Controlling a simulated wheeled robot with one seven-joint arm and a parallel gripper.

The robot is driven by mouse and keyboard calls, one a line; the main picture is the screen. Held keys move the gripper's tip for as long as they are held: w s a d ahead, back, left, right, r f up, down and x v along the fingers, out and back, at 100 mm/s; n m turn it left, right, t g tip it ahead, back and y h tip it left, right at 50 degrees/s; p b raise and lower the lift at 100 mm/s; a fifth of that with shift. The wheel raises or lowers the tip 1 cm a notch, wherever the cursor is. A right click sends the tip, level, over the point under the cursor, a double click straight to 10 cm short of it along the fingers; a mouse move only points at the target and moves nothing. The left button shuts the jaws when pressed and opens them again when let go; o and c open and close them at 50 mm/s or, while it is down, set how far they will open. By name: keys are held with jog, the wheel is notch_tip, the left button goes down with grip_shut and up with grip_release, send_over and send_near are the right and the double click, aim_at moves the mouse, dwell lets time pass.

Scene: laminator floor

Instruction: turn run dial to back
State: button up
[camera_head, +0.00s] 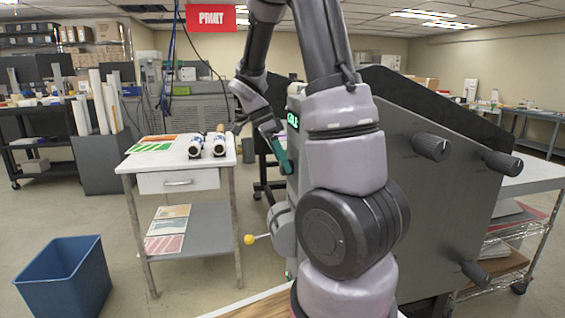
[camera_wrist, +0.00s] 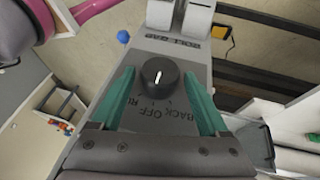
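The run dial (camera_wrist: 158,77) is a round black knob with a short white pointer line, on a grey panel in the wrist view. The words BACK and OFF and part of RUN are printed below it in the picture, with BACK on the right. The white line slants; I cannot tell for sure which word it marks. My gripper (camera_wrist: 160,74) is open, its two teal fingers on either side of the dial with gaps visible. In the head view my gripper (camera_head: 281,152) is at the laminator's (camera_head: 437,190) near left side, where my arm hides the dial.
The laminator has black knobs (camera_head: 431,146) on its grey side and a green display (camera_head: 293,120). A white table (camera_head: 150,160) with rolls and a blue bin (camera_head: 65,280) stand at left, with open floor around.

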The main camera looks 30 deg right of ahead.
jog(key=c, duration=1)
